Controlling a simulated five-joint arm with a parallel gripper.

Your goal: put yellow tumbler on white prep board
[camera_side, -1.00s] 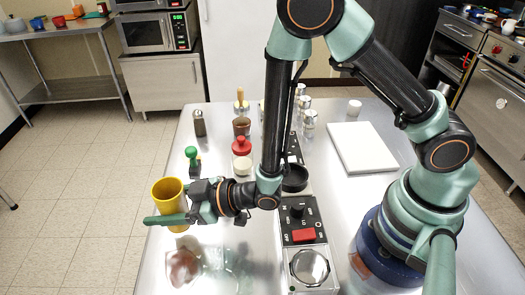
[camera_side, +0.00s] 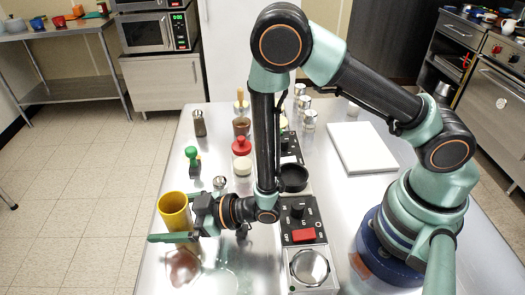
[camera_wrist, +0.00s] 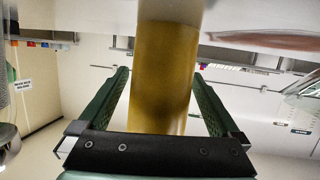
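The yellow tumbler (camera_side: 174,212) is upright near the left edge of the steel table. My gripper (camera_side: 172,237) reaches to it from the right, with a green finger crossing in front of its lower part. In the wrist view the tumbler (camera_wrist: 165,80) fills the space between my two green fingers (camera_wrist: 164,85), which lie along both its sides and appear shut on it. Whether its base touches the table is hard to tell. The white prep board (camera_side: 362,147) lies flat and bare at the right back of the table, well away from my gripper.
A green-handled tool (camera_side: 193,158), a red-topped item (camera_side: 241,146) and a dark shaker (camera_side: 199,123) stand behind my gripper. A control panel (camera_side: 302,230) and black bowl (camera_side: 293,178) lie between tumbler and board. Blurry clear and reddish shapes (camera_side: 183,266) are in front.

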